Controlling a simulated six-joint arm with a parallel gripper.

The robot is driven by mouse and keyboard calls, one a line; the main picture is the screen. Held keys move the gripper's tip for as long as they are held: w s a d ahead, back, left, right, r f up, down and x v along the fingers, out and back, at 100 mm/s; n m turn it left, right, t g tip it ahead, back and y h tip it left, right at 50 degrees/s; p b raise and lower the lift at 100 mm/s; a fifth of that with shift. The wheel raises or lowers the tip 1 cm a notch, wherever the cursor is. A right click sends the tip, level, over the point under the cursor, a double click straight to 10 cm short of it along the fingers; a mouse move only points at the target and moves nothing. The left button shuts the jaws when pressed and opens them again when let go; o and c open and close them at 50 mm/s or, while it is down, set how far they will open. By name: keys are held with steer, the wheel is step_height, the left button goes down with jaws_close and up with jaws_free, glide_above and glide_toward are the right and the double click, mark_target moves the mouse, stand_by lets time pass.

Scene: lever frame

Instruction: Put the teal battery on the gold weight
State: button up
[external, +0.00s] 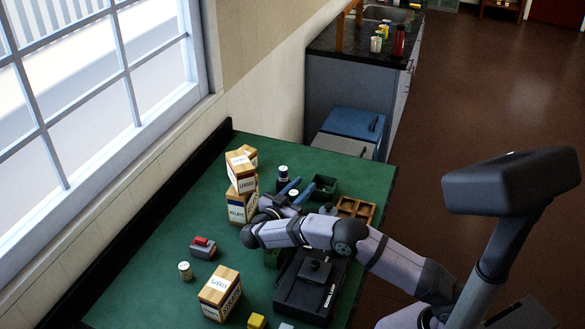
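My gripper (300,187) reaches over the far part of the green table, with its two blue fingers apart and pointing away from the arm. A small white-topped cylinder (293,195) shows between or just below the fingers; I cannot tell if they touch it. A dark cylinder with a pale top (283,172) stands just beyond them. I cannot make out a teal battery for sure at this size. A yellow block (257,321) at the near edge of the picture is gold-like, but I cannot tell if it is the gold weight.
Stacked labelled boxes (242,187) stand left of my gripper, and another box (220,293) is nearer. A black device (310,285), red-topped block (203,247) and cream cylinder (185,270) stand nearer.

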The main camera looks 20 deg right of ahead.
mark_target(297, 191)
steer(key=shift+o, duration=0.6)
steer(key=shift+r, duration=0.1)
steer(key=shift+r, duration=0.15)
steer(key=shift+s+a, duration=0.15)
steer(key=shift+a, duration=0.1)
steer(key=shift+f+b+v, duration=0.25)
steer(key=shift+b+v, duration=0.5)
steer(key=shift+v, duration=0.35)
step_height(297, 191, up, 6)
steer(key=shift+r+b, duration=0.15)
steer(key=shift+b, duration=0.25)
steer(key=shift+r, duration=0.6)
